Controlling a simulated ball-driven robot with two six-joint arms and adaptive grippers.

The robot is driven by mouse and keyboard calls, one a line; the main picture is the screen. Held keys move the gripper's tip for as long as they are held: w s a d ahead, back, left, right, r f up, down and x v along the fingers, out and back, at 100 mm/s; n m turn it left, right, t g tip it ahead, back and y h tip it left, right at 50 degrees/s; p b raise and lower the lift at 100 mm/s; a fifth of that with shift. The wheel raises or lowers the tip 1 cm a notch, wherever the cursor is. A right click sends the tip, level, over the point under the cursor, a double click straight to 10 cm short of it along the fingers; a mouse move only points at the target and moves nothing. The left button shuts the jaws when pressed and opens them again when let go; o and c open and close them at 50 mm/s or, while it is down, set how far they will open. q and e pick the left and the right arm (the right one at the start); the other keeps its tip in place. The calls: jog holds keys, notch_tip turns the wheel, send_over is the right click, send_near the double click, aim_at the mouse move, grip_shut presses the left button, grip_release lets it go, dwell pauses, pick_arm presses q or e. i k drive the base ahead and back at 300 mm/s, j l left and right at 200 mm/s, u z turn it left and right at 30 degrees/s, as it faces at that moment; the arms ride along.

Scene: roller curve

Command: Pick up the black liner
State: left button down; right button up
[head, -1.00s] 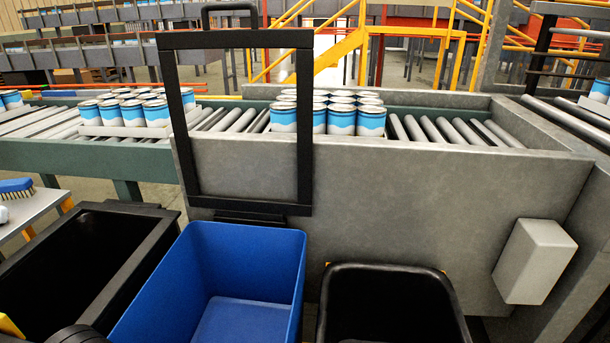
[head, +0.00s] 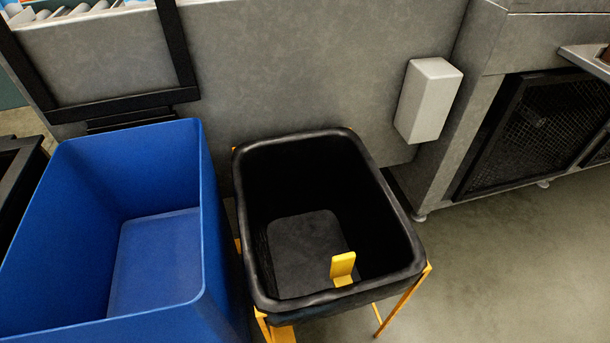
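The black liner (head: 385,208) is an open, empty-looking bin shape with a thick rounded rim. It sits in a yellow frame (head: 403,298) whose legs reach the floor, to the right of a blue bin. A yellow tab (head: 342,268) shows at the liner's near side, against its dark inside. Neither of my grippers is in the head view, so I cannot see their state or where they are relative to the liner.
The open blue bin (head: 50,222) stands close on the left. A grey conveyor wall (head: 310,65) with a light grey box (head: 428,99) rises behind. A mesh-sided cabinet (head: 535,130) stands at the right. The floor (head: 510,265) at the lower right is clear.

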aim_at(323, 234)
jog(key=k+l+u, duration=0.2)
jog(key=l+u, duration=0.15)
jog(key=u, duration=0.15)
jog(key=k+l+u, duration=0.25)
jog(key=u, duration=0.25)
jog(key=k+l+u, duration=0.2)
jog(key=u, duration=0.3)
jog(key=k+j, duration=0.05)
